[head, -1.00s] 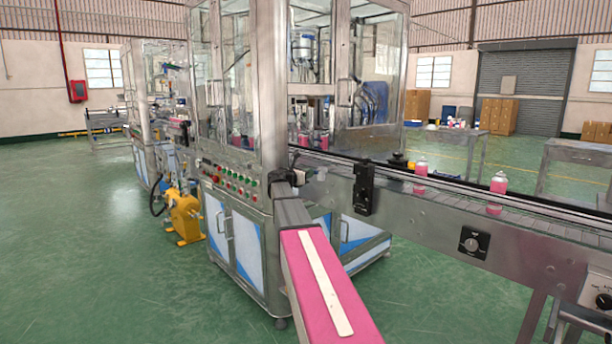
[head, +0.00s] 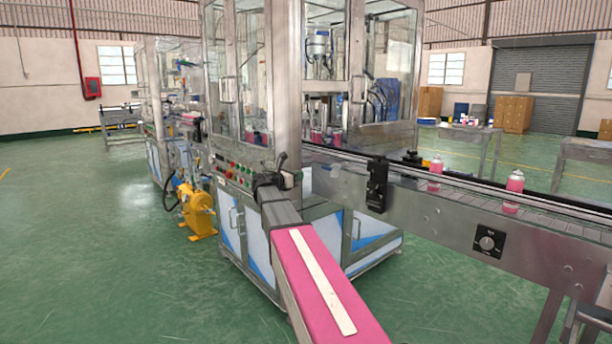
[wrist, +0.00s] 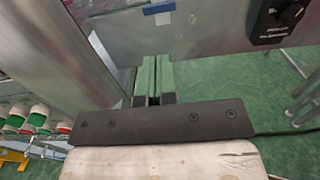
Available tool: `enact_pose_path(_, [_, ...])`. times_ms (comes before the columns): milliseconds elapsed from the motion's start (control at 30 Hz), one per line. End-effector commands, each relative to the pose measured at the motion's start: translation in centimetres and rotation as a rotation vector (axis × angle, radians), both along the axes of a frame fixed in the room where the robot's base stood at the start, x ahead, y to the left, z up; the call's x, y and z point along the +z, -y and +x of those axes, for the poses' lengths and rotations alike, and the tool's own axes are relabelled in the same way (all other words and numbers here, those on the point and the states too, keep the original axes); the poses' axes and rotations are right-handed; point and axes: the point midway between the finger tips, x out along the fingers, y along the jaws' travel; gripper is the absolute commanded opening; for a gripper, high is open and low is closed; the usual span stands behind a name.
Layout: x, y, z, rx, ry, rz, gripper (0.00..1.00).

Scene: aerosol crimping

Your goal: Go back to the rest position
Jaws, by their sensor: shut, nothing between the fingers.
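My gripper (head: 284,165) shows in the head view at the end of my pink arm, in front of the glass-walled machine (head: 287,80) and its button panel (head: 234,172). In the wrist view my gripper (wrist: 156,75) has its two green-tipped fingers together, with nothing between them. The arm reaches forward from the bottom of the head view.
A conveyor (head: 450,203) runs along the right, with a pink can (head: 435,179) and another pink can (head: 515,185) standing on it. A dark bracket (head: 377,185) sticks out from its side. A yellow pump (head: 195,210) stands left. Green floor is open at lower left.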

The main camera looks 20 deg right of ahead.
Motion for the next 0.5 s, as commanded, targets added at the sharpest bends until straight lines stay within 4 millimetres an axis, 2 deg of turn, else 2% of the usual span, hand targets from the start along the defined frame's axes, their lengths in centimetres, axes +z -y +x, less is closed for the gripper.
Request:
enact_pose_path(167, [0.0,-0.7,-0.3,0.0,0.0,0.0,0.0])
enact_pose_path(267, [-0.7,-0.8,-0.6,0.0,0.011,0.022,0.0])
enact_pose_path(367, [-3.1,-0.9,-1.7,-0.002,0.058,0.107,0.0])
enact_pose_path(467, [-7.3,-1.4,-3.7,-0.018,0.142,0.262,0.0])
enact_pose_path(500, [-9.3,-1.7,-4.7,-0.033,0.184,0.34,0.0])
